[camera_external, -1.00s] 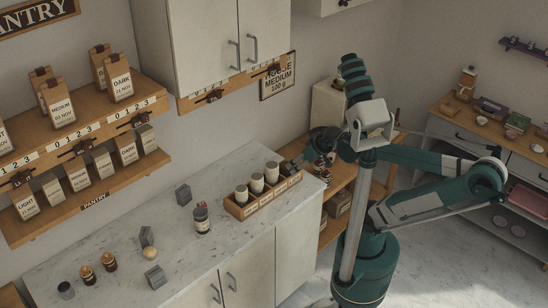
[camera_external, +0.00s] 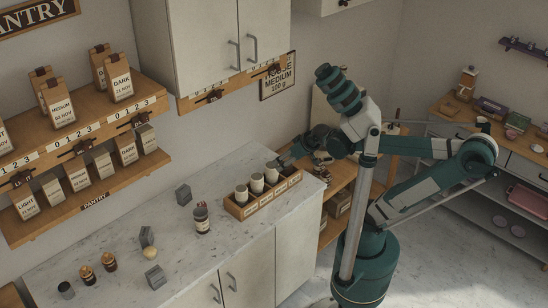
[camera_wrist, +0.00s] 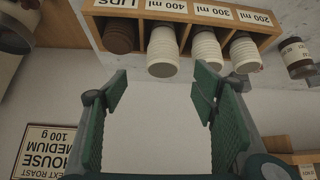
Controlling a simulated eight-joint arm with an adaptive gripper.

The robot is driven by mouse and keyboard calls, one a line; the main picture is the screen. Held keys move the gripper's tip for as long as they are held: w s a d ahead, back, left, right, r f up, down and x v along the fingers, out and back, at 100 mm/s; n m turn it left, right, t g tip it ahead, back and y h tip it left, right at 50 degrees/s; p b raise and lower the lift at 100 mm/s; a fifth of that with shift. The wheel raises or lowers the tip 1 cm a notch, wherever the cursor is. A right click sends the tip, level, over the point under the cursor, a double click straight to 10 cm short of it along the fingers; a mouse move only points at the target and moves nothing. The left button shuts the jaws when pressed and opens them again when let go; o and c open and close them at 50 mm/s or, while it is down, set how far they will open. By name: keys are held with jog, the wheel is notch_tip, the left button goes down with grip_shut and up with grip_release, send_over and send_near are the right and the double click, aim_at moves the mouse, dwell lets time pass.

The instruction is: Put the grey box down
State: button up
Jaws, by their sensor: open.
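Small grey boxes stand apart on the marble counter: one near the wall (camera_external: 183,195), one left of centre (camera_external: 147,237) and one near the front edge (camera_external: 155,277). I cannot tell which one the task means. My gripper (camera_wrist: 163,98) is open in the wrist view, with nothing between its green pads. In the external view it is small and partly hidden near the right end of the cup rack (camera_external: 262,201).
The rack also shows in the wrist view (camera_wrist: 262,42), holding stacked cups (camera_wrist: 163,50) and lids (camera_wrist: 119,36). A dark-lidded jar (camera_external: 201,218) stands left of it. Several small jars (camera_external: 87,275) stand at the counter's left end. Pantry shelves (camera_external: 90,195) hang over the left side.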

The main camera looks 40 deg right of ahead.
jog(key=w+a+n+t+y, duration=0.1)
jog(key=w+a, duration=0.5)
jog(key=a, duration=0.4)
jog(key=w+a+n+y+p, duration=0.1)
jog(key=w+a+n+y, duration=0.1)
jog(key=w+a, duration=0.55)
jog(key=w+a+n+t+y, duration=0.1)
jog(key=w+a, duration=0.3)
jog(key=a, duration=0.7)
jog(key=n+y+p, duration=0.1)
jog(key=n+y, duration=0.3)
jog(key=y, duration=0.1)
send_near(147, 238)
jog(key=w+d, duration=0.1)
jog(key=w, duration=0.3)
jog(key=shift+s, duration=0.2)
jog(key=shift+w, duration=0.1)
jog(key=shift+x, duration=1.2)
